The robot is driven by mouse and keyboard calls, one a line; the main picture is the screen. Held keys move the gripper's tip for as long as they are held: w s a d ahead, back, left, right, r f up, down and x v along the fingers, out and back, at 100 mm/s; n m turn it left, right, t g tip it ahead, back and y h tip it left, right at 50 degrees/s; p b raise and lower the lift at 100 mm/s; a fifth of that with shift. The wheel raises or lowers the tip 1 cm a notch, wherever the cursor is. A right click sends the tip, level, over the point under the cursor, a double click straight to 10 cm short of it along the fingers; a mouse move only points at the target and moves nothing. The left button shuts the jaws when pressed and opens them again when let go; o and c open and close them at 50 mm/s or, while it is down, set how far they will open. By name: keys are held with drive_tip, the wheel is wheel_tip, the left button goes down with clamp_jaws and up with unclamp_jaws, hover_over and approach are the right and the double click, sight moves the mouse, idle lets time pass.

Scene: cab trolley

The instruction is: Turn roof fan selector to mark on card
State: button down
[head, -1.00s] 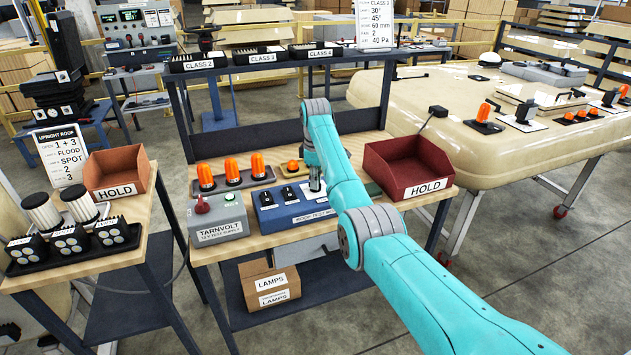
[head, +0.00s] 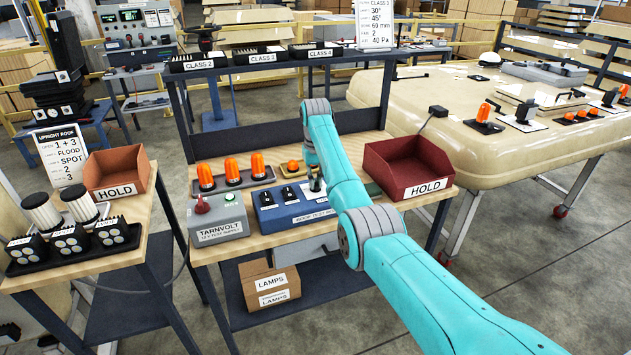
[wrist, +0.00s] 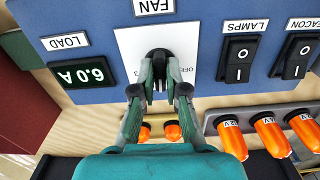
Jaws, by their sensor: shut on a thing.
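The fan selector (wrist: 157,58) is a black knob on a white plate (wrist: 128,45) on the blue roof test box (wrist: 200,50), under the inverted FAN label. My gripper (wrist: 158,88) is shut on the knob, one finger on each side. The fingers hide much of the knob and some plate lettering, so its pointer position cannot be read. In the head view my gripper (head: 315,187) is at the right end of the test box (head: 268,218). A white card (head: 60,160) headed "UPRIGHT ROOF" stands on the left bench; another card (head: 377,25) stands on the top shelf.
The LAMPS (wrist: 239,60) and BEACON (wrist: 293,57) rocker switches sit beside the selector. A display (wrist: 82,74) reads 6.0 A. Orange beacons (head: 231,170) stand behind the box. A red HOLD bin (head: 408,168) is to its right and a grey supply (head: 217,222) to its left.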

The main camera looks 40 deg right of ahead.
sight(316, 183)
drive_tip(key=shift+m, duration=2)
drive_tip(key=c, duration=1.2)
unclamp_jaws()
drive_tip(key=shift+r, duration=3.8)
